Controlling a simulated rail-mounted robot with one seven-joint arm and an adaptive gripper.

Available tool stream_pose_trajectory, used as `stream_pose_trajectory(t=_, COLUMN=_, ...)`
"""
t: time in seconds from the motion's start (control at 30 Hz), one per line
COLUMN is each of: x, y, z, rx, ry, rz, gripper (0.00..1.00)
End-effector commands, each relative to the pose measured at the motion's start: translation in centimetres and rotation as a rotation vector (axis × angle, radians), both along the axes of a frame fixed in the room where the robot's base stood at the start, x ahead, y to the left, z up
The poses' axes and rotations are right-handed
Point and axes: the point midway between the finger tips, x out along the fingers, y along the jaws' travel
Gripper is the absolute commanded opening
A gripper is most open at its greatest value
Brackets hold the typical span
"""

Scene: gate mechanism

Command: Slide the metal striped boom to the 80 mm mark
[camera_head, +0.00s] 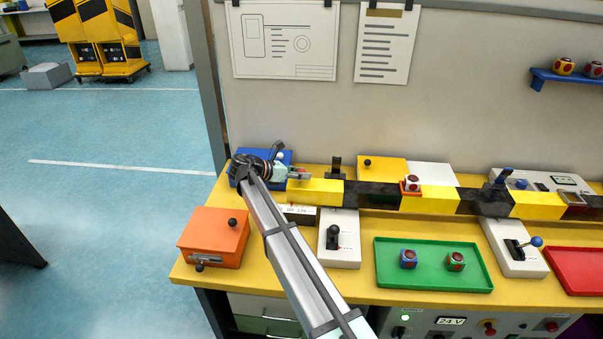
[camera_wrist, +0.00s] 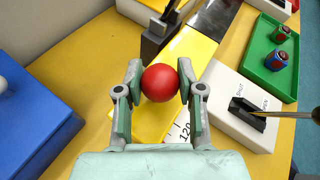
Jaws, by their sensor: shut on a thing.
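The boom is a long yellow-and-black striped bar (camera_head: 430,200) lying along the back of the bench; its yellow end also shows in the wrist view (camera_wrist: 193,50). A red ball knob (camera_wrist: 160,82) stands at the boom's left end. My gripper (camera_head: 296,174) is shut on this knob, with one finger on each side of it in the wrist view (camera_wrist: 160,83). A white scale strip (camera_head: 298,213) lies beside the boom's near edge. In the wrist view the figure 120 (camera_wrist: 184,132) reads next to the yellow end; other marks are hidden or too small.
A blue box (camera_wrist: 35,115) lies left of the boom's end. A dark upright post (camera_head: 335,166) stands behind the boom. A white lever box (camera_head: 340,252), an orange box (camera_head: 213,240) and a green tray (camera_head: 432,282) with two small blocks stand in front.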

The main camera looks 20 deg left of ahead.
Motion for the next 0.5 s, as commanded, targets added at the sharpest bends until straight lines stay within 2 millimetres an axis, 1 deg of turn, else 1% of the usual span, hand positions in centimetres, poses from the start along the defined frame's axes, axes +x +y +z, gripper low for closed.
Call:
stream_pose_trajectory(t=0.07, x=0.03, y=0.1, z=0.02, rx=0.001, ry=0.0, rz=0.002, gripper=0.0)
stream_pose_trajectory(t=0.1, x=0.05, y=0.1, z=0.03, rx=0.001, ry=0.0, rz=0.002, gripper=0.48)
stream_pose_trajectory(t=0.13, x=0.05, y=0.1, z=0.03, rx=0.001, ry=0.0, rz=0.002, gripper=0.59)
stream_pose_trajectory(t=0.17, x=0.03, y=0.1, z=0.02, rx=0.001, ry=0.0, rz=0.002, gripper=0.63)
stream_pose_trajectory(t=0.5, x=-0.08, y=0.16, z=0.06, rx=0.001, ry=0.0, rz=0.002, gripper=0.63)
